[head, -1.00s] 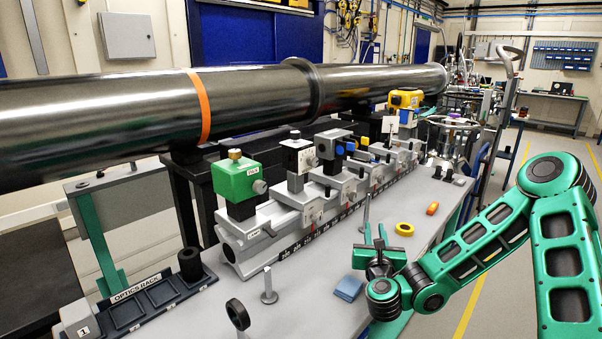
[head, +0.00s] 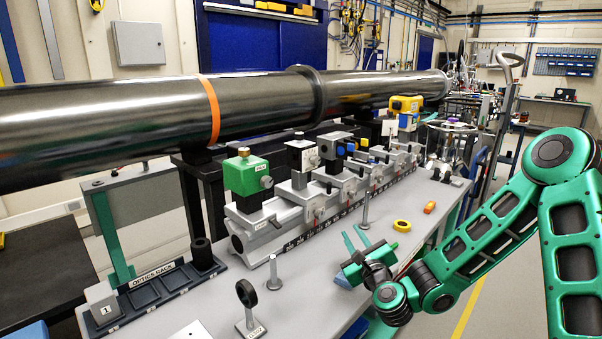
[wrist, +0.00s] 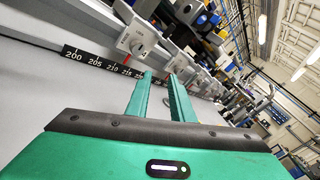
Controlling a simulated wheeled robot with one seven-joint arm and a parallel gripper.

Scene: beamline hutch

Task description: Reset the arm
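My green arm reaches in from the right of the head view over the grey bench (head: 312,290). My gripper (head: 355,237) is above the bench in front of the rail, with its fingers tilted up and to the left. In the wrist view my gripper (wrist: 160,77) shows two green fingers apart, with nothing between them. The fingers point toward the rail's black number scale (wrist: 100,63); I see no contact.
The rail carries several mounts, including a green block (head: 246,174). A ring holder (head: 247,294), a metal post (head: 273,272), a yellow ring (head: 402,226) and an orange piece (head: 430,207) stand or lie on the bench. An optics rack (head: 155,292) is at left.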

